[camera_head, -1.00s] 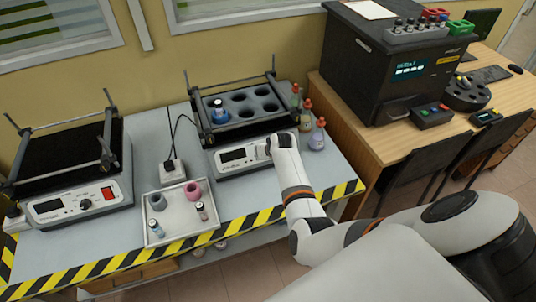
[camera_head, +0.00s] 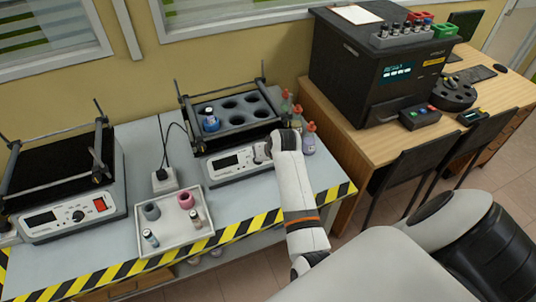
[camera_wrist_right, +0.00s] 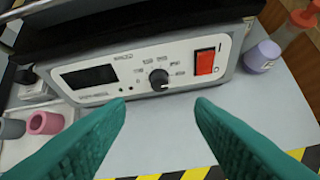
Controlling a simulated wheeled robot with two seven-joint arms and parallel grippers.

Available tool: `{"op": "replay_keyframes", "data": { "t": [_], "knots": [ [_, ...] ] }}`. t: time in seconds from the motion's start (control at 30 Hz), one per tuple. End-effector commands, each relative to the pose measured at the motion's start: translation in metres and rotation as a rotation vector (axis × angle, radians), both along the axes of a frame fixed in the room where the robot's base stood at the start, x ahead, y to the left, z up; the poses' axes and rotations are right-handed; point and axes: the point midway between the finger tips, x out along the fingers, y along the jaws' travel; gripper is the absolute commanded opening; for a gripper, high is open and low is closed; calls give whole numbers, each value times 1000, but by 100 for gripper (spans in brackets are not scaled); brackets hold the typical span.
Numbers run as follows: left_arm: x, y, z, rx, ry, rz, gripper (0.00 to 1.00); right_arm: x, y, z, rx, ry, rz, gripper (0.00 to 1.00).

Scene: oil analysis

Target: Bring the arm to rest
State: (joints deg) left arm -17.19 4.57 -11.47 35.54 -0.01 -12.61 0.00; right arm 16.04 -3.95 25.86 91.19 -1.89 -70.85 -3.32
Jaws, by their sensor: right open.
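My right arm (camera_head: 297,195) reaches in from the lower right in the head view. Its end is in front of the right part of the middle shaker (camera_head: 225,162); the fingers are hard to make out there. In the right wrist view my right gripper (camera_wrist_right: 160,103) shows two green fingers spread wide with nothing between them. Beyond the fingertips is the shaker's front panel with a dark display (camera_wrist_right: 90,77), a black knob (camera_wrist_right: 159,79) and a red switch (camera_wrist_right: 205,62). The fingertips appear apart from the panel. My left gripper is in neither view.
A white tray (camera_head: 172,237) with small vials and cups lies left of the arm. Small bottles (camera_head: 308,140) stand right of the shaker. A second shaker (camera_head: 70,217) is at the left. A black analyser (camera_head: 350,75) stands on the wooden desk. Striped tape marks the bench's front edge.

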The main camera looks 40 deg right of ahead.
Motion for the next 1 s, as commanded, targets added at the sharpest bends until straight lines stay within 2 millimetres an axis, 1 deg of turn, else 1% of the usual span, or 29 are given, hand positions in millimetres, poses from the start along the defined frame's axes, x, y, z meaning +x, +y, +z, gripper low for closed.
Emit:
{"op": "replay_keyframes", "data": {
  "t": [0.1, 0.2, 0.77, 0.87, 0.97, 1.0],
  "knots": [
    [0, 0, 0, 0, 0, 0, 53, -5, 1, 6, 0, 0, 0, 49],
    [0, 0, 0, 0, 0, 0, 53, -6, 2, 8, 1, 1, 1, 49],
    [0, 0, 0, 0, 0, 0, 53, -8, 2, 8, -3, 3, 2, 49],
    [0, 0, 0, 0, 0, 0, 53, -22, 4, 6, -28, 20, 21, 49],
    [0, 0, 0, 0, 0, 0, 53, -53, 14, 2, -79, 57, 71, 49],
    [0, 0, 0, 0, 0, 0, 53, -70, 21, 1, -103, 77, 103, 49]
  ]
}}
